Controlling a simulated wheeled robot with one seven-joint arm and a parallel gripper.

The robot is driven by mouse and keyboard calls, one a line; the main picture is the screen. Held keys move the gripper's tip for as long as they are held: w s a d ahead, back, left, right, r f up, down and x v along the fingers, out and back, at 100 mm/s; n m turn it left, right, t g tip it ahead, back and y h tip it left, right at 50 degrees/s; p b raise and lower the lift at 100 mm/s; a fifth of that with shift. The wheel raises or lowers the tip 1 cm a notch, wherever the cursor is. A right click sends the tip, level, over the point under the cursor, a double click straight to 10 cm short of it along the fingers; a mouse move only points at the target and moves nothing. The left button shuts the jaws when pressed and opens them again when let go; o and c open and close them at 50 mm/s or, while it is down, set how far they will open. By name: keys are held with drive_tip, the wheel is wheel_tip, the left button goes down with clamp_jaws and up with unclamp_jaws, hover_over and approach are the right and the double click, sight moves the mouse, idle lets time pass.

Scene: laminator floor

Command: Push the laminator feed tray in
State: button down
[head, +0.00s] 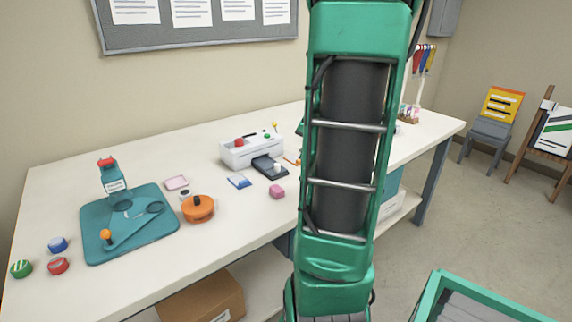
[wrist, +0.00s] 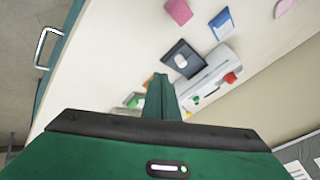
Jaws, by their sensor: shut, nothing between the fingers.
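The laminator (head: 250,151) is a white machine with a red knob and small green buttons, standing at the back middle of the table. Its dark feed tray (head: 264,165) sticks out of the front, with a pale knob on it. In the wrist view the laminator (wrist: 211,75) and the tray (wrist: 175,48) lie beyond and right of my gripper (wrist: 160,82). The green fingers are together and empty, and appear apart from the tray. In the head view my green arm blocks the middle and I cannot make out the gripper.
The white table (head: 120,290) also holds a teal mat (head: 160,236), an orange round container (head: 198,208), a pink block (head: 277,191) and a blue-and-white card (head: 239,181). Round caps lie at the left. A green-framed cart (head: 432,300) stands at the lower right.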

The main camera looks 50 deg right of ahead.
sight(273, 165)
drive_tip(key=x, duration=0.9)
drive_tip(key=shift+w+f, duration=0.1)
drive_tip(key=shift+f, duration=0.2)
drive_tip(key=w, duration=0.3)
drive_tip(key=shift+a+f, duration=0.1)
drive_tip(key=shift+a, duration=0.15)
drive_tip(key=shift+w+a, duration=0.1)
drive_tip(key=shift+w, duration=0.45)
drive_tip(key=w, duration=0.2)
drive_tip(key=w+d, duration=0.1)
drive_tip(key=w, duration=0.2)
drive_tip(key=shift+d, duration=0.1)
drive_tip(key=shift+w+d, duration=0.1)
drive_tip(key=shift+w, duration=0.35)
